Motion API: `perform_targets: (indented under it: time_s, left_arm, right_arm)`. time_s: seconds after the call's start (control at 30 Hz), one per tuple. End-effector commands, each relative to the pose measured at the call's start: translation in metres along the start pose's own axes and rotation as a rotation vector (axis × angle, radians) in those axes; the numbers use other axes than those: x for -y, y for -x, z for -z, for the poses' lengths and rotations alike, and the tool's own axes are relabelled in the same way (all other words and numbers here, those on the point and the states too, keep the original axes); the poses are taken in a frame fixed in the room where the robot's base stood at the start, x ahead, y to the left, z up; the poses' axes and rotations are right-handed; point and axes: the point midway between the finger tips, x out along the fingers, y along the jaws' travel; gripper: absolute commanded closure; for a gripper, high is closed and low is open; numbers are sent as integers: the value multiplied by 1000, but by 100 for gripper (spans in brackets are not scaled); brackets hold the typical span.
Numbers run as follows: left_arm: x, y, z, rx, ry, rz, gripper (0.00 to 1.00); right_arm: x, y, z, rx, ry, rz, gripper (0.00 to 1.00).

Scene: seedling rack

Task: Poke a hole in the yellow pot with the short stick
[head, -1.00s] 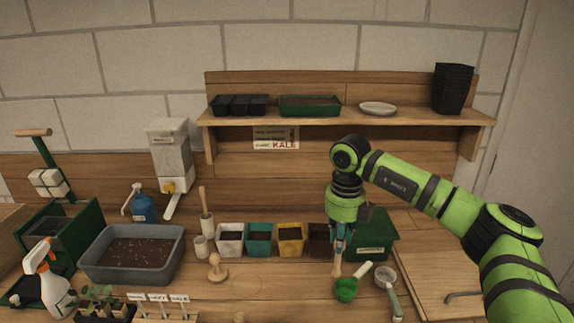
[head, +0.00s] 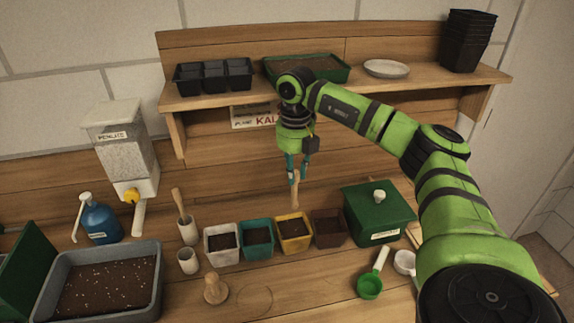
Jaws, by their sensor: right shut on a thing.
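The yellow pot (head: 296,246) stands in a row of small pots on the bench, filled with dark soil. I see no clear hole in its soil. My right gripper (head: 294,180) points down above the back of the yellow pot, shut on the short wooden stick (head: 295,192). The stick hangs nearly upright, with its lower tip close to the pot's back rim in the picture. Whether it is over the soil or behind the rim I cannot tell. My left gripper is not in view.
A white pot (head: 222,257) and a teal pot (head: 258,250) stand left of the yellow one, a brown pot (head: 330,241) right. A green box (head: 378,222), a green scoop (head: 370,286), a wooden stamp (head: 215,291), an empty white holder (head: 188,263) and another holder with a stick (head: 187,232) surround them.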

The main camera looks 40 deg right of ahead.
Motion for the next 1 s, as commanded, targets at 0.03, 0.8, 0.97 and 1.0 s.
perform_targets:
  time_s: [0.03,0.8,0.97,1.0]
  left_arm:
    - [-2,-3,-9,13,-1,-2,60]
    - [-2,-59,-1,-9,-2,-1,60]
    - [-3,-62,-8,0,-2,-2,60]
    - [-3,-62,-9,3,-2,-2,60]
  right_arm:
    - [0,-4,0,0,1,0,100]
    - [0,-73,1,0,1,0,100]
    - [-1,-79,0,0,1,-1,100]
    - [-1,-80,0,0,1,-1,100]
